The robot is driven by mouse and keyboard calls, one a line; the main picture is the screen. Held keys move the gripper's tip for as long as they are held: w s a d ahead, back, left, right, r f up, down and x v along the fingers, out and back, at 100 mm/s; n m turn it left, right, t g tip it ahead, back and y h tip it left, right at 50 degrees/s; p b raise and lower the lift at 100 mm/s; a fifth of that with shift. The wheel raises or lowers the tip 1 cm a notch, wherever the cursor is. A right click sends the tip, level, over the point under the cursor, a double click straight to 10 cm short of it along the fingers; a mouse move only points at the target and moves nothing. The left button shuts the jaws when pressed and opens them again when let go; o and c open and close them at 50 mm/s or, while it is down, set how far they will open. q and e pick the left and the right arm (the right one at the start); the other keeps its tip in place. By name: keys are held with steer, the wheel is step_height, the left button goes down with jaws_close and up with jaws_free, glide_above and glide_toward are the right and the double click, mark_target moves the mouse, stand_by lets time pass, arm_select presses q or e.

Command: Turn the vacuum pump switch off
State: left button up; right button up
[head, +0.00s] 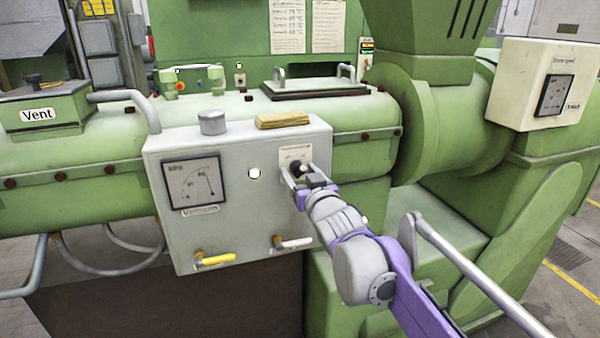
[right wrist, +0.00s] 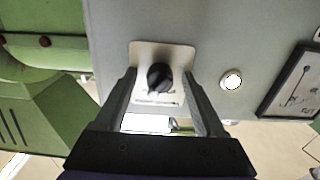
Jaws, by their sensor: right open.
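The vacuum pump switch is a black rotary knob (right wrist: 160,77) on a pale plate (right wrist: 180,55) in the right wrist view. In the head view the plate (head: 296,152) sits at the upper right of a grey box front, and the knob is partly hidden by my gripper. My right gripper (head: 298,176) is open in front of the knob. In the right wrist view its fingers (right wrist: 160,80) stand on either side of the knob with gaps; I cannot tell whether they touch the plate. My left gripper is not in view.
The grey box (head: 240,210) carries a gauge (head: 194,183), a white round light (head: 254,173), a yellow-handled valve (head: 215,260) and a white-handled valve (head: 295,243). A metal cup (head: 212,122) and a tan stack (head: 283,120) are on top. A grey rail (head: 470,268) runs at the right.

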jaws_close()
stand_by(0.4)
